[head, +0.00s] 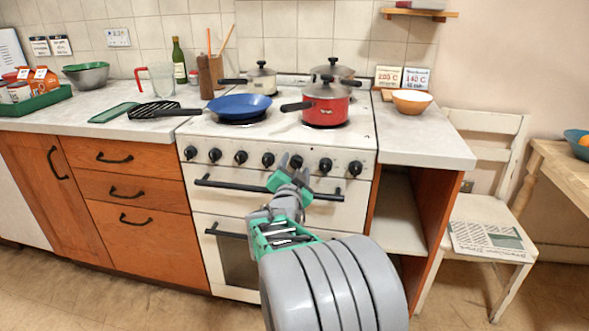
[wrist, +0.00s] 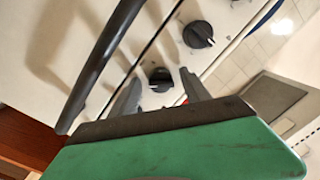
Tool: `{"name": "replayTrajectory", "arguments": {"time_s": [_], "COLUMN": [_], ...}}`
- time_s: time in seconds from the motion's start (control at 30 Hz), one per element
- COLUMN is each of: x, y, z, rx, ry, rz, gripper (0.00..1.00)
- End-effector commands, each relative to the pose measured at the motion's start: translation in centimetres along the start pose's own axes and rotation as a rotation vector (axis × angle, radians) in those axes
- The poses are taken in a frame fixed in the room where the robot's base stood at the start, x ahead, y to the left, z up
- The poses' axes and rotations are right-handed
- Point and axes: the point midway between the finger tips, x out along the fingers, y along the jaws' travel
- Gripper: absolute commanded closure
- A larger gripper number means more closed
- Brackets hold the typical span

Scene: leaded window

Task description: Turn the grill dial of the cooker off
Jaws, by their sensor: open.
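The white cooker (head: 285,200) has a row of several black dials along its front panel, and I cannot read which one is the grill dial. My gripper (head: 290,165) is open in front of the panel, right of centre. It hides part of the row there. In the wrist view, one black dial (wrist: 160,78) shows between the tips of my open fingers (wrist: 162,90). Whether the fingers touch it I cannot tell. Another dial (wrist: 198,34) shows beyond, clear of the fingers. The right-hand dials (head: 325,165) and (head: 355,168) stand uncovered in the head view.
A black oven handle (head: 240,187) runs just below the dials; it shows close by in the wrist view (wrist: 100,65). A blue pan (head: 240,106), a red pot (head: 326,103) and other pots stand on the hob. A chair (head: 485,210) stands at the right.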

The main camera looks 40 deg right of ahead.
Motion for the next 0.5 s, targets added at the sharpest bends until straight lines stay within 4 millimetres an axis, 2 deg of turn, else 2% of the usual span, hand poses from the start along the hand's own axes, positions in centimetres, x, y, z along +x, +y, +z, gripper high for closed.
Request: {"name": "replayTrajectory", "arguments": {"time_s": [0.07, 0.5], "x": [-0.02, -0.06], "y": [-0.01, 0.03], "z": [0.02, 0.06], "rx": [0.0, 0.0], "ry": [-0.001, -0.002], "rz": [0.0, 0.001], "gripper": [0.46, 0.82]}}
